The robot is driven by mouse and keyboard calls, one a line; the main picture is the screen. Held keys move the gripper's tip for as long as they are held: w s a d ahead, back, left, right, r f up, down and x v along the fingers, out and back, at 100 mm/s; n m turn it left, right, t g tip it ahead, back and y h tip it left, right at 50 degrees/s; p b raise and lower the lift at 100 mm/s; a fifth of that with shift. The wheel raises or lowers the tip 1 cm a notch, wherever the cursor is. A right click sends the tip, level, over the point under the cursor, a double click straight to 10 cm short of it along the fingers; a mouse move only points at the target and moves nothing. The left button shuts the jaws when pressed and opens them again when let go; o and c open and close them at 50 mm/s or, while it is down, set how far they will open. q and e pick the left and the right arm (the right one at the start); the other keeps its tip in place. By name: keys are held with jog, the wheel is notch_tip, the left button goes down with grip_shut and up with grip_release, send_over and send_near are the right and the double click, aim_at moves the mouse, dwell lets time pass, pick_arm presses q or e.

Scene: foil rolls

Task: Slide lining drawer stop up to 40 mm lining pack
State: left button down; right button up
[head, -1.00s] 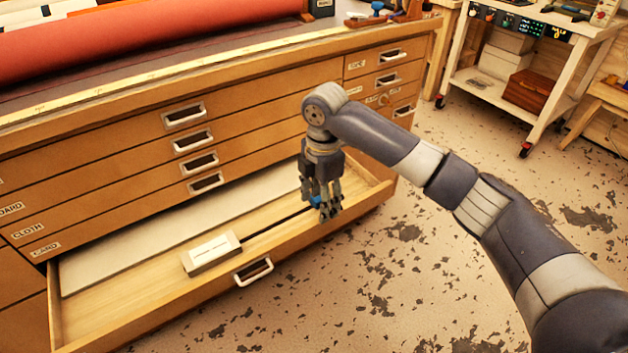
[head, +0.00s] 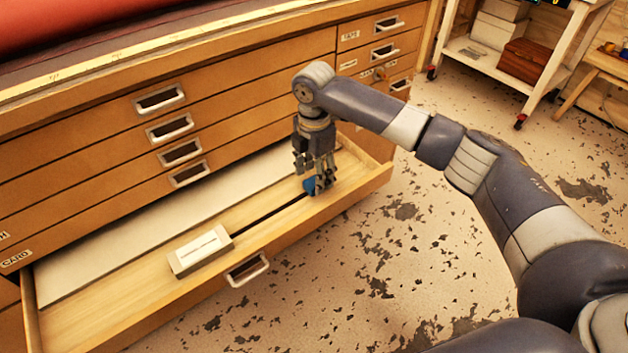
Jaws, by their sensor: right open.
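The open drawer (head: 90,322) has a dark slot running along its wooden floor. A white box-shaped lining pack (head: 201,250) lies in it, left of the slot's visible part. A small blue stop (head: 310,185) sits near the right end of the slot. My right gripper (head: 315,186) points down at the blue stop with its fingers open around or beside it; contact is hard to tell. The fingers partly hide the stop. My left gripper is not in view.
A pale sheet (head: 150,228) lies along the back of the drawer. Closed drawers with metal handles (head: 180,153) rise behind it. The slot between pack and stop looks clear. A white trolley (head: 490,75) stands at the back right.

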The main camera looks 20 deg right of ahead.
jog(key=shift+f, duration=1)
jog(key=shift+c, duration=0.3)
grip_shut()
jog(key=shift+s+a, duration=0.1)
jog(key=shift+a, duration=0.05)
